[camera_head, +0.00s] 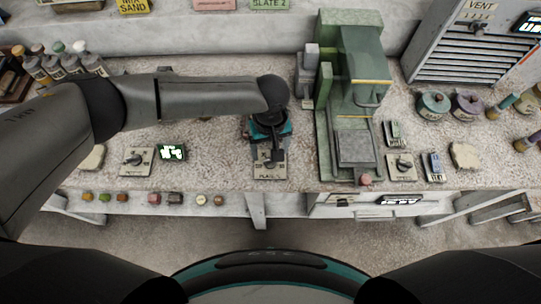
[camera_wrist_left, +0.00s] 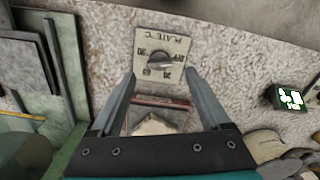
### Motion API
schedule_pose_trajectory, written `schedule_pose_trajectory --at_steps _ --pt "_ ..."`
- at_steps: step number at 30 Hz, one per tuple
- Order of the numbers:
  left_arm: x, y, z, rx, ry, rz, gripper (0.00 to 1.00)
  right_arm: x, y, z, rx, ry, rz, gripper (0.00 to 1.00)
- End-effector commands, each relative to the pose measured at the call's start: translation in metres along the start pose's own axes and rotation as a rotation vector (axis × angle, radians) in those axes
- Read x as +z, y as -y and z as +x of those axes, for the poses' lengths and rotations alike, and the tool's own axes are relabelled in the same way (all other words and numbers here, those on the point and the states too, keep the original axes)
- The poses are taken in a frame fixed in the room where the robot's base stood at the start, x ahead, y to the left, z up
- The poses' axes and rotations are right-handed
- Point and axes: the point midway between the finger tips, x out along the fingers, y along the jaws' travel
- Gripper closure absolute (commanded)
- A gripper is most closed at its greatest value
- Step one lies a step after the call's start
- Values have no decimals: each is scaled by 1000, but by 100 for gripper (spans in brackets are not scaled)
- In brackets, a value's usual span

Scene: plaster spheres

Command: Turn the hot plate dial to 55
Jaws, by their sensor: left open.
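The hot plate panel (camera_head: 262,172), a small pale plate marked PLATE, lies at the front of the bench in the head view. It shows upside down in the left wrist view (camera_wrist_left: 175,47), with a round dark dial (camera_wrist_left: 158,57) in its middle. The dial's pointer seems to point to the lower right in that view; the numbers are too small to read surely. My left gripper (camera_head: 272,152) is over the panel and hides part of it. In the wrist view its two fingers (camera_wrist_left: 161,74) are open and empty, apart from the dial. My right gripper is not in view.
A green machine (camera_head: 352,60) stands just right of the gripper. A lit display (camera_head: 172,152) and another dial panel (camera_head: 137,161) are to the left. A reddish frame (camera_wrist_left: 160,103) shows between the fingers. The bench's front edge is close below the panel.

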Motion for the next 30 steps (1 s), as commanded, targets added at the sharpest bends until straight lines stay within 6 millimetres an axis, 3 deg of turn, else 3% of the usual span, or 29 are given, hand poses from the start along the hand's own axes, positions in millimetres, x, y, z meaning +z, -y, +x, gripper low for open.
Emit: schedule_pose_trajectory --at_steps 3,9,20,30 --pt "0 0 21 0 0 0 20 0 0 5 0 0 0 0" --pt "0 -1 38 1 0 2 20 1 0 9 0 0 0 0" --pt "0 -1 42 2 0 1 20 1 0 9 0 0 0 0" --pt "0 -1 42 2 0 1 58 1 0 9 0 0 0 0"
